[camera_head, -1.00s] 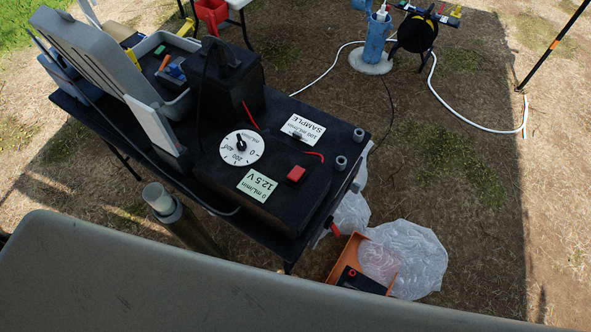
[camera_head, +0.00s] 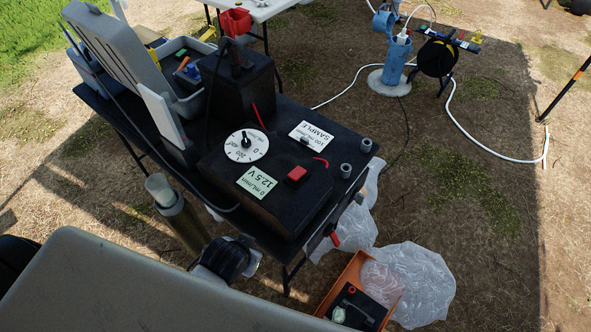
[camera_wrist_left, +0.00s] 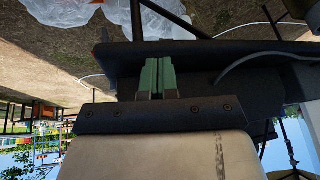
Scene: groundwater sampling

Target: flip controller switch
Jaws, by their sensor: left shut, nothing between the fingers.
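The black controller box (camera_head: 268,195) lies on the dark folding table. On its top are a red switch (camera_head: 297,173), a white round dial (camera_head: 246,146) and a pale green display (camera_head: 257,183) reading "0 mL/min 12.5 V". A white "SAMPLE" card (camera_head: 311,135) has a small dark lever (camera_head: 304,141) at its lower edge. My left gripper (camera_wrist_left: 157,75) has its green fingers together and empty, close to the table's dark edge in the left wrist view. My right gripper is out of view.
A large black case (camera_head: 238,85) and an open grey toolbox (camera_head: 186,70) stand behind the controller. A grey-white tube (camera_head: 172,205) stands at the table's near side. An orange bin (camera_head: 342,282) and clear plastic bags (camera_head: 415,280) lie on the ground to the right.

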